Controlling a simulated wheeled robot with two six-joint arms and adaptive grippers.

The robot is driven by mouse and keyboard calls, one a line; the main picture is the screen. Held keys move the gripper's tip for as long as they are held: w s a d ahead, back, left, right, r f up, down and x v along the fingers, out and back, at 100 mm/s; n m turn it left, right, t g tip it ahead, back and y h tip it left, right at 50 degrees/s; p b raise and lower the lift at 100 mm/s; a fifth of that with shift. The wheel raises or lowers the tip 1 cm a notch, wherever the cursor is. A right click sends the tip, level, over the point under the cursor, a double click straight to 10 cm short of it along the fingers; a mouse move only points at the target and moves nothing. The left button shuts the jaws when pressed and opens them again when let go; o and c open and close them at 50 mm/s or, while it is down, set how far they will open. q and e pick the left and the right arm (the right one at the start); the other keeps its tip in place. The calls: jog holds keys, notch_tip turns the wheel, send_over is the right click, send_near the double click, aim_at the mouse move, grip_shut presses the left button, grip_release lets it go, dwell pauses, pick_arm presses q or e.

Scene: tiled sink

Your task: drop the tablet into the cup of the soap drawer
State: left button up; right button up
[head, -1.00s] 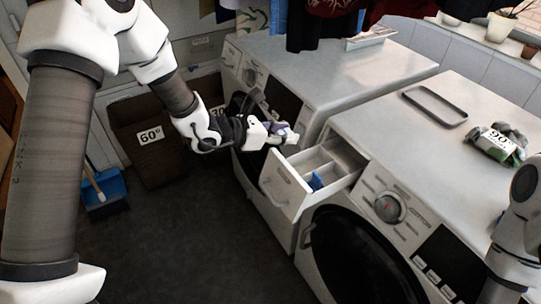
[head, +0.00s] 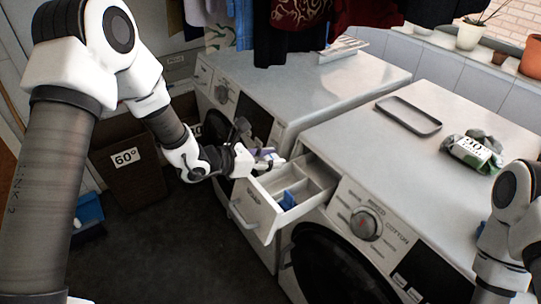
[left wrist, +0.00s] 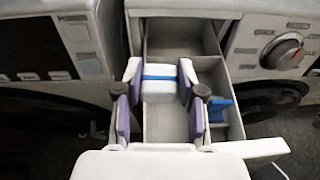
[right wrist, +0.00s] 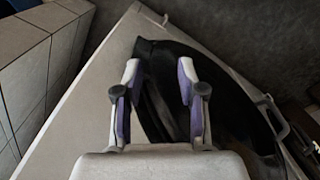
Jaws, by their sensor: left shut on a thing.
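My left gripper (left wrist: 160,68) is shut on a white tablet with a blue band (left wrist: 158,84). In the head view my left gripper (head: 274,159) is at the left side of the open soap drawer (head: 256,211), above its rim. The drawer (left wrist: 185,137) has pale compartments, seen under the tablet in the left wrist view. A blue insert (left wrist: 219,106) stands in the right compartment; it also shows in the head view (head: 288,199). I cannot tell which compartment is the cup. My right gripper (right wrist: 158,82) is open and empty; its fingers are out of the head view.
The drawer sticks out of the right washing machine (head: 362,180). An empty grey tray (head: 408,133) and a bundle labelled 90 (head: 474,152) lie on top. A basket labelled 60° (head: 126,180) stands on the floor at left. Clothes (head: 300,25) hang above.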

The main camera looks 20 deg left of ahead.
pick_arm(q)
jog(key=o, duration=1)
jog(key=shift+c, duration=0.2)
jog(key=shift+o, duration=0.5)
jog(key=shift+w+d, duration=0.1)
jog(key=shift+d, duration=0.05)
jog(key=v, duration=1.2)
